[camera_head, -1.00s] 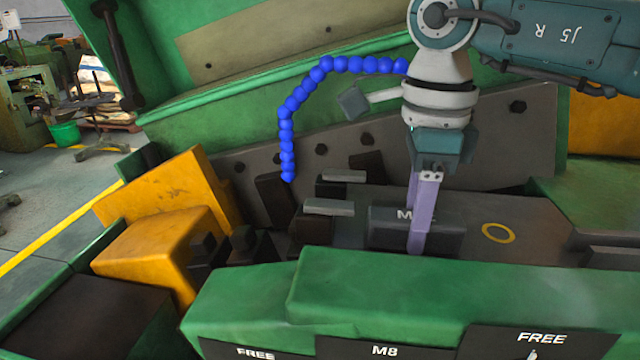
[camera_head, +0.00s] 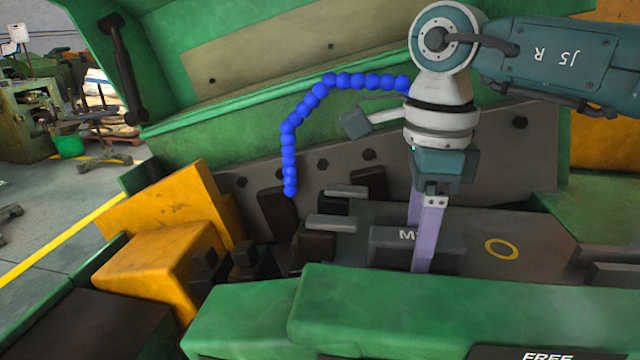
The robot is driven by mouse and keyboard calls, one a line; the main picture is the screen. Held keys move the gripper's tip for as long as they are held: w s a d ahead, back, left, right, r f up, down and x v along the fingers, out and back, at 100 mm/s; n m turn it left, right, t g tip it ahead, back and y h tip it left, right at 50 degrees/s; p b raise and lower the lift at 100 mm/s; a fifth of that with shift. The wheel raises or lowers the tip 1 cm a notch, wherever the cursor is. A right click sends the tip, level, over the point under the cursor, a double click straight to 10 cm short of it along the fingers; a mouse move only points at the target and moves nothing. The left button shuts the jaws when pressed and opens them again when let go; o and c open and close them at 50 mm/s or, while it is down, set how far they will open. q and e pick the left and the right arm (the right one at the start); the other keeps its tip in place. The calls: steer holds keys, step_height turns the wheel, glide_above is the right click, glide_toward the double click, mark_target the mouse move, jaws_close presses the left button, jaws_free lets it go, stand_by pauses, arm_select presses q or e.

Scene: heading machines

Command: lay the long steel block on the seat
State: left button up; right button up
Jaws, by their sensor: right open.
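A dark grey block (camera_head: 388,243) with white lettering beginning with M lies on the grey machine bed, right of centre; it appears to be the long steel block. My right gripper (camera_head: 421,255) points down at it, jaws open. One purple finger passes in front of the block and covers part of its lettering. The other finger shows behind it, its tip hidden. I cannot tell whether either finger touches the block. I cannot identify the seat for certain; two light grey bars (camera_head: 331,223) rest on dark supports left of the block. My left gripper is not in view.
A green guard (camera_head: 420,310) runs across the front and hides the near bed. A blue segmented hose (camera_head: 289,140) hangs left of my right arm. Yellow housings (camera_head: 160,257) stand at left. The bed around a yellow ring (camera_head: 502,249) is clear.

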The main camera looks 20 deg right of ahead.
steer(key=shift+w+r+b, duration=0.1)
steer(key=shift+r+b, duration=0.25)
steer(key=shift+r, duration=0.2)
step_height(320, 180, up, 11)
steer(key=b, duration=0.3)
